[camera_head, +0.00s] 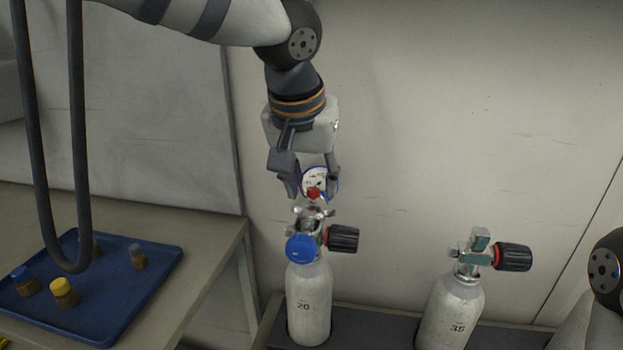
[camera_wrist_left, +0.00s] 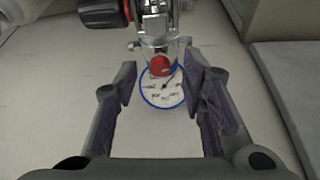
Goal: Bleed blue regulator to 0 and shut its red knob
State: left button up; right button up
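The blue regulator (camera_head: 300,248) sits on the valve of the white cylinder marked 20 (camera_head: 309,305). Its blue-rimmed gauge (camera_head: 307,180) stands above the valve and also shows in the left wrist view (camera_wrist_left: 161,94). The dial's needle is visible, but I cannot read its value. A small red knob (camera_head: 313,193) is in front of the gauge; it also shows in the left wrist view (camera_wrist_left: 160,66). My left gripper (camera_head: 313,188) points down from above. Its open fingers (camera_wrist_left: 166,95) stand on both sides of the gauge and red knob, apparently without touching. My right gripper is not in view.
A black knob with a red ring (camera_head: 343,238) sticks out right of the valve. A blue tray (camera_head: 120,295) with several small capped bottles lies on the left table. A wall stands close behind.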

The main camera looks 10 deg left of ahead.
pick_arm(q)
jog(key=shift+c, duration=0.2)
grip_shut()
